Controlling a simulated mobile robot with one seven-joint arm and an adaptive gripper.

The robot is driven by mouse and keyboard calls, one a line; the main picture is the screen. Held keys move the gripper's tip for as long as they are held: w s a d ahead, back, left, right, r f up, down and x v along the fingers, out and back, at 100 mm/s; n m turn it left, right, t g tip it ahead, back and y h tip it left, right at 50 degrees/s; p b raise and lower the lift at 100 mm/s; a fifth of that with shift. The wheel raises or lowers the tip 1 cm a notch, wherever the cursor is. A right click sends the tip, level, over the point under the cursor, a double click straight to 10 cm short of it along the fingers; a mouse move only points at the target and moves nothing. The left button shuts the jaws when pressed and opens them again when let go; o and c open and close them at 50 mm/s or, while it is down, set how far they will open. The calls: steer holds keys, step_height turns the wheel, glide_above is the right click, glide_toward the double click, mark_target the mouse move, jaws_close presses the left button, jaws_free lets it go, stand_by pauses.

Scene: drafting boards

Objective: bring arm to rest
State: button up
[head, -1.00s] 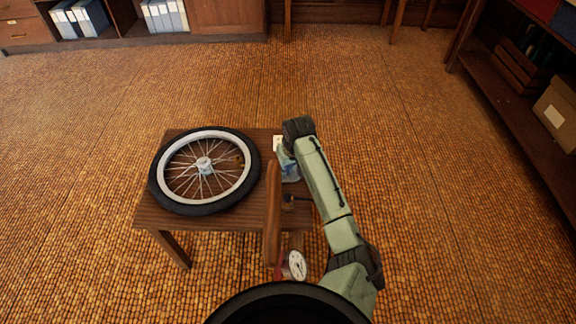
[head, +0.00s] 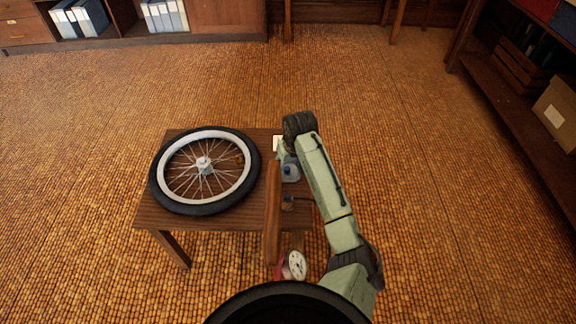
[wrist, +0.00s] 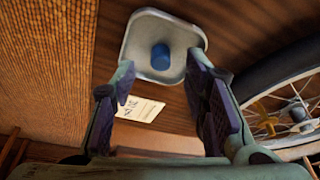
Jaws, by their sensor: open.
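My arm (head: 327,190) reaches forward over the right side of a small wooden table (head: 235,218). My gripper (wrist: 163,75) is open, its two dark-padded fingers spread in the wrist view. The container also shows in the head view (head: 291,172), just left of my forearm. In the head view the gripper is mostly hidden by my wrist.
A spoked wheel with a black tyre (head: 204,170) lies on the table's left. An upright wooden board (head: 272,215) stands near the container. A white card (wrist: 140,108) lies close by. A round dial (head: 296,265) shows nearer me. Floor to the right is clear.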

steer(key=v, duration=1)
